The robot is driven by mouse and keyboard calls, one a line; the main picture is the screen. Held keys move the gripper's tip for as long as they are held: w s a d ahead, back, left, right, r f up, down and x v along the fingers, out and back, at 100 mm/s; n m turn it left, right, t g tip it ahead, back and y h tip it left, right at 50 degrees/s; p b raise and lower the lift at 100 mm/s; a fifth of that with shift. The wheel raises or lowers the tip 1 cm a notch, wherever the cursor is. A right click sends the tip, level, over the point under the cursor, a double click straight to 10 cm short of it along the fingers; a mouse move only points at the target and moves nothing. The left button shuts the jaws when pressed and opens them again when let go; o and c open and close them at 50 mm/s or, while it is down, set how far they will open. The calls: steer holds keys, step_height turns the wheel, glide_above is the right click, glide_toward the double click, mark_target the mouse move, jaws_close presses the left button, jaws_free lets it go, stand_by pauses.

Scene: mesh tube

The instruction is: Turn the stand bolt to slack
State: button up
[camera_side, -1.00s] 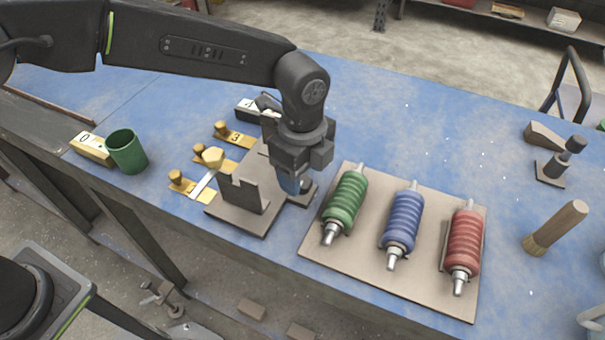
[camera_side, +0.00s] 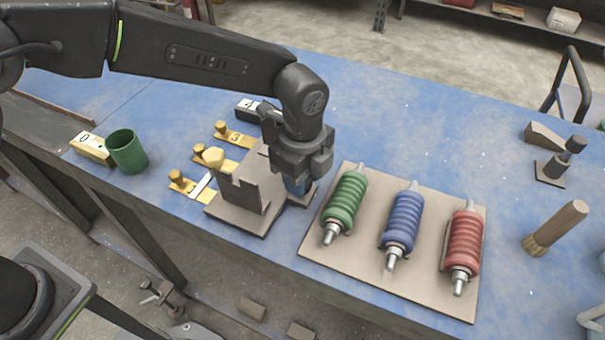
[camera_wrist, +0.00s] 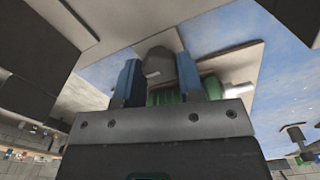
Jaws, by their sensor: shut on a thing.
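The brown stand (camera_side: 226,213) sits near the table's front edge, with an upright notched plate (camera_side: 247,192) on its base. My gripper (camera_side: 297,188) points down at the right side of the stand, its blue fingertips low near the base. In the wrist view my gripper (camera_wrist: 158,62) has its blue fingers on either side of a dark grey bolt head (camera_wrist: 158,66), shut on it. In the side view the bolt is hidden behind the fingers, so its turn angle cannot be read.
Right of the gripper, a board (camera_side: 345,262) holds green (camera_side: 345,200), blue (camera_side: 402,222) and red (camera_side: 464,240) ribbed rollers. Left of the stand are yellow numbered tags (camera_side: 235,136) with knobs, and a green cup (camera_side: 127,151).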

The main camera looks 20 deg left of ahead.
steer(key=shift+n, duration=0.3)
steer(key=n, duration=0.8)
stand_by(0.3)
steer(key=shift+n, duration=0.4)
steer(key=o, duration=0.9)
step_height(320, 180, up, 14)
steer(key=shift+f, duration=0.1)
